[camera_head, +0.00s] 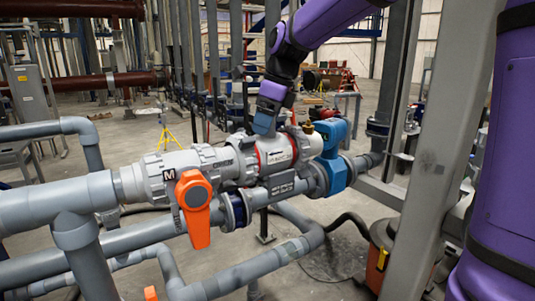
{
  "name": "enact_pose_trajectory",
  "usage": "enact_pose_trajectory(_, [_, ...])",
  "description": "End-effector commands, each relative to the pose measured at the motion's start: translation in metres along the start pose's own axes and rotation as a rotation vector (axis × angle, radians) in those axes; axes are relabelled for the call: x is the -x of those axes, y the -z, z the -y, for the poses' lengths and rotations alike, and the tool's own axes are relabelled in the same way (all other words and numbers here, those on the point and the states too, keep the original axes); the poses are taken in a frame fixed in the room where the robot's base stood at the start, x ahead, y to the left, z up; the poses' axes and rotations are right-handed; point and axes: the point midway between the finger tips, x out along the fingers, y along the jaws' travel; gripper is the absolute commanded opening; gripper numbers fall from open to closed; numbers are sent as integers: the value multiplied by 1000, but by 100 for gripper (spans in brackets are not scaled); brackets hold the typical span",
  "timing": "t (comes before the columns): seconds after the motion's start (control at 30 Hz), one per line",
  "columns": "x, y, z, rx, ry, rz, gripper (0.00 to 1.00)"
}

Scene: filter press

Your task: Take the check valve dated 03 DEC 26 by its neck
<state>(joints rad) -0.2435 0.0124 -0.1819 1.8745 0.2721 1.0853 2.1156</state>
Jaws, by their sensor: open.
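A white valve body (275,155) with red rings and a small printed label sits in the upper grey pipe run, in the middle of the view. The label is too small to read, so I cannot tell its date or whether this is the named check valve. My gripper (264,128) hangs from the purple arm, pointing down at the top of this valve's left part. It is open. Its fingertips are small and dark, and I cannot tell whether they touch the valve or stand around its neck.
An orange-handled valve (196,200) and a white fitting marked M (166,175) lie to the left. A blue valve (333,155) stands just right. A lower pipe with a blue-flanged fitting (236,211) runs below. A grey post (440,120) rises at right.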

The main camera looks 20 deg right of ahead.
Motion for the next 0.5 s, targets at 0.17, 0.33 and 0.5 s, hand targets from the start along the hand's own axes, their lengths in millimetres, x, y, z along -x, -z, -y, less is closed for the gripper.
enact_pose_trajectory(0.17, [-6, 0, 0, 0, 0, 0, 75])
enact_pose_trajectory(0.33, [-5, 0, 0, 1, 0, 0, 68])
enact_pose_trajectory(0.5, [-5, 0, 0, 1, 0, 0, 29])
